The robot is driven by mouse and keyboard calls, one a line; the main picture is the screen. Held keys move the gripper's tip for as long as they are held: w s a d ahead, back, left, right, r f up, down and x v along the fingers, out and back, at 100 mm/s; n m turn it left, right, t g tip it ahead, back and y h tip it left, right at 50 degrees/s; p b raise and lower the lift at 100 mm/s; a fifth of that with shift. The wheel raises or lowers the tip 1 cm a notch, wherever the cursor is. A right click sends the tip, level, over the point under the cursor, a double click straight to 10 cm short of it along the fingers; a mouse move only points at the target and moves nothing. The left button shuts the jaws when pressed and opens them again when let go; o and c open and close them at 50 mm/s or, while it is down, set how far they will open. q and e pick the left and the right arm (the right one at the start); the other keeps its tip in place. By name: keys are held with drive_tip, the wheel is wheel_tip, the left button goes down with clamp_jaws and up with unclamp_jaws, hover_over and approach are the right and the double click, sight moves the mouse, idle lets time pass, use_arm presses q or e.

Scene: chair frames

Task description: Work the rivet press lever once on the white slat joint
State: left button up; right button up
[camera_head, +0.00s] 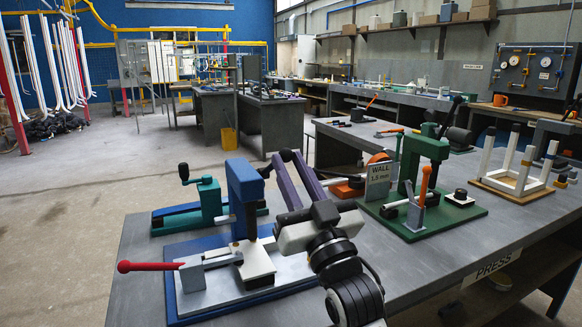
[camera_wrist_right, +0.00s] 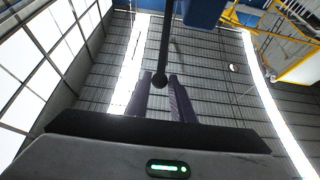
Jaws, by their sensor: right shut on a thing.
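The blue press (camera_head: 244,195) stands upright on a pale plate with a blue base (camera_head: 180,250). Its black lever (camera_head: 268,168) leads from the press head up to the right. A white block (camera_head: 257,264) lies under the press head; whether it is a slat joint I cannot tell. My right gripper (camera_head: 285,158) reaches in from the lower right, its purple fingers shut on the lever's knobbed end. In the right wrist view the dark ball knob (camera_wrist_right: 160,80) sits between the purple fingertips (camera_wrist_right: 160,86), with the lever rod running up toward blue metal. My left gripper is not in view.
A clamp with a red handle (camera_head: 137,266) stands at the blue base's left. On the right are a green press (camera_head: 427,148), a WALL 1.5 mm sign (camera_head: 380,180) and a white-legged frame (camera_head: 518,165). Bare bench (camera_head: 440,268) shows at front right.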

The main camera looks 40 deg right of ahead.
drive_tip(key=w+r+p, duration=0.2)
drive_tip(key=w+d+r+p, duration=0.1)
drive_tip(key=r+p, duration=0.1)
drive_tip(key=shift+w+r, duration=0.35)
drive_tip(key=shift+w, duration=0.2)
drive_tip(key=shift+r, duration=0.1)
drive_tip(key=shift+w+d+r+p, duration=0.1)
drive_tip(key=shift+w+r+p, duration=0.2)
drive_tip(key=shift+p, duration=0.2)
drive_tip(key=shift+p+x, duration=0.85)
drive_tip(key=shift+x, duration=1.05)
drive_tip(key=o, duration=0.9)
drive_tip(key=shift+w, duration=0.1)
drive_tip(key=shift+f, duration=0.1)
